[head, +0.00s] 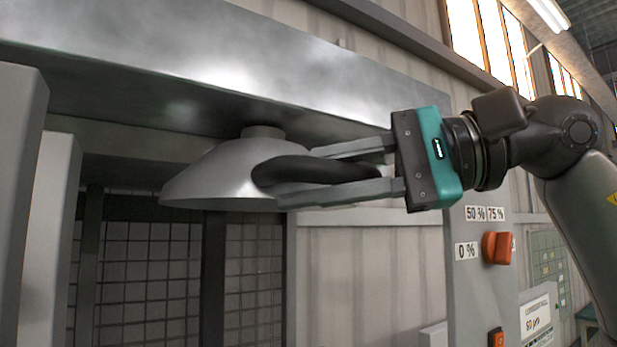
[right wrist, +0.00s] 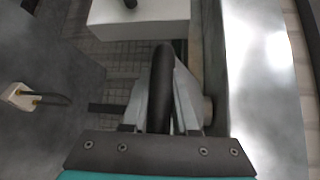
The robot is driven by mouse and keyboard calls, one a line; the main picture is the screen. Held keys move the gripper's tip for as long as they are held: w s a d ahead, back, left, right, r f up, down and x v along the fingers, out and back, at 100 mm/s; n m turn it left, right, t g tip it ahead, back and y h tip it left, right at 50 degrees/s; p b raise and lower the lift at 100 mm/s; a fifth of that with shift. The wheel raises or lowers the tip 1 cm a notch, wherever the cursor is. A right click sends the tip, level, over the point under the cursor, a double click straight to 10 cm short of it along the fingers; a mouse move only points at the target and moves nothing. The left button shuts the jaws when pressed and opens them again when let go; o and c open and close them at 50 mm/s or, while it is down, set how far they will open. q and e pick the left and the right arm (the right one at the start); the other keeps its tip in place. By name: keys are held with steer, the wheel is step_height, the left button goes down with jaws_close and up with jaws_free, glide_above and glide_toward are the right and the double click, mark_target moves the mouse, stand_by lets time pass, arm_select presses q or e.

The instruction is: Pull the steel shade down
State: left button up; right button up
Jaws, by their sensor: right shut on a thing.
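The steel shade (head: 215,175) is a shiny cone-shaped hood hanging under a wide metal beam, with a short round neck at its top. A black handle (head: 335,168) sticks out from its right side. My right gripper (head: 300,180) comes in from the right and is shut on the black handle, with one finger above or behind it and one in front. In the right wrist view the black handle (right wrist: 162,85) lies between the two fingers. The shade's far side is hidden. My left gripper is not in view.
The metal beam (head: 200,60) runs just above the shade. A dark grid panel (head: 140,270) stands below and behind it. At right, a grey control post carries an orange knob (head: 497,248) with percent labels. Grey upright panels (head: 20,150) stand at left.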

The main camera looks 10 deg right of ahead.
jaws_close()
steer(key=shift+r, duration=0.1)
stand_by(0.7)
step_height(320, 180, down, 14)
steer(key=b, duration=1.1)
steer(key=shift+o, duration=2.2)
jaws_free()
steer(key=o, duration=0.3)
steer(key=shift+r, duration=0.15)
